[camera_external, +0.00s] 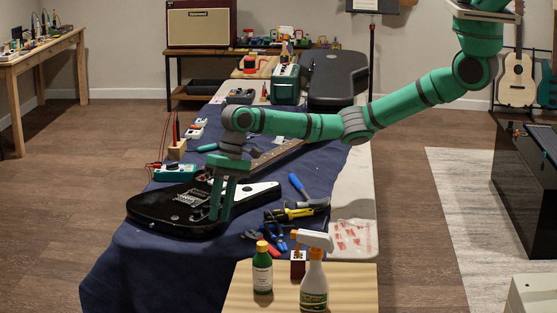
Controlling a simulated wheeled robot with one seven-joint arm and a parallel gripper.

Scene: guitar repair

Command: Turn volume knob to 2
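A black electric guitar (160,211) with a white pickguard lies on the dark blue cloth of the bench (150,266), its neck pointing away to the upper right. My gripper (221,214) points down over the right part of the guitar body, with its green fingers at or just above the surface near the bridge side. The volume knob cannot be made out; it is too small or hidden by the fingers. I cannot tell whether the fingers touch anything, or how far apart they are.
Right of the guitar lie pliers (290,213) and a blue-handled tool (298,186). A teal multimeter (175,172) sits left of the neck. A green bottle (263,272) and a spray bottle (314,287) stand on a wooden board in front. A green box (286,85) stands behind.

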